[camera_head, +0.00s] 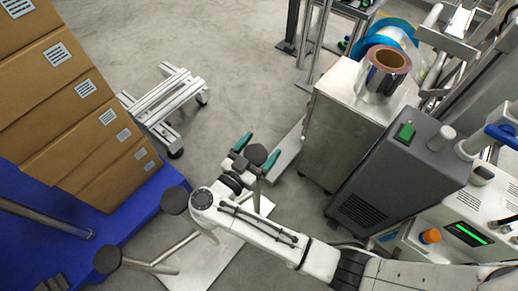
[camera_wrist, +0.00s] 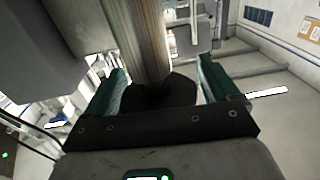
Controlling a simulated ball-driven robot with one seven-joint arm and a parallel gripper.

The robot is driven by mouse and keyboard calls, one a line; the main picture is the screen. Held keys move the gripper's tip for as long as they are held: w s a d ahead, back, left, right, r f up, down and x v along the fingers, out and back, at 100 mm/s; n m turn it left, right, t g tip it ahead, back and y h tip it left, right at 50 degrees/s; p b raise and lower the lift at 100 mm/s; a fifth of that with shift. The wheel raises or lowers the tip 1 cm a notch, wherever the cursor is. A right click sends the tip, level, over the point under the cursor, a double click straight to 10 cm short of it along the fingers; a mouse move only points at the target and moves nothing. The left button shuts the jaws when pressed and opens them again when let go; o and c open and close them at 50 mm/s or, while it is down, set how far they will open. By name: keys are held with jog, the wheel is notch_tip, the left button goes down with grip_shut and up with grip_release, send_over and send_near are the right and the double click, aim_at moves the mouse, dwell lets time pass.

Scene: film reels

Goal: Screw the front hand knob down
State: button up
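Black round knobs top slim metal posts: one (camera_head: 174,200) left of my arm, one (camera_head: 107,259) at lower left, and one (camera_head: 256,154) at my gripper. I cannot tell for sure which is the front hand knob. My gripper (camera_head: 257,150) has green fingers spread apart, with a black knob between them. In the wrist view a black disc (camera_wrist: 160,93) and metal post (camera_wrist: 148,40) lie between the fingers of my gripper (camera_wrist: 163,85). The fingers look open around the disc; any contact is unclear. My wrist hides part of the stand below.
Stacked cardboard boxes (camera_head: 85,105) rest on a blue platform (camera_head: 150,215) at left. A low aluminium frame (camera_head: 165,105) stands on the floor behind. A metal cabinet (camera_head: 335,120) and dark grey machine (camera_head: 395,180) stand close at right. Grey floor is clear at upper middle.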

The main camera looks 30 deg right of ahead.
aim_at(259, 149)
jog(key=shift+o, duration=0.3)
jog(key=shift+s+f, duration=0.1)
jog(key=shift+f, duration=0.05)
notch_tip(259, 149, up, 4)
jog(key=shift+p, duration=1.25)
jog(key=s+r+p, duration=0.6)
jog(key=s+r, duration=0.3)
jog(key=s, duration=0.5)
jog(key=shift+a, duration=0.2)
jog(key=shift+w, duration=0.1)
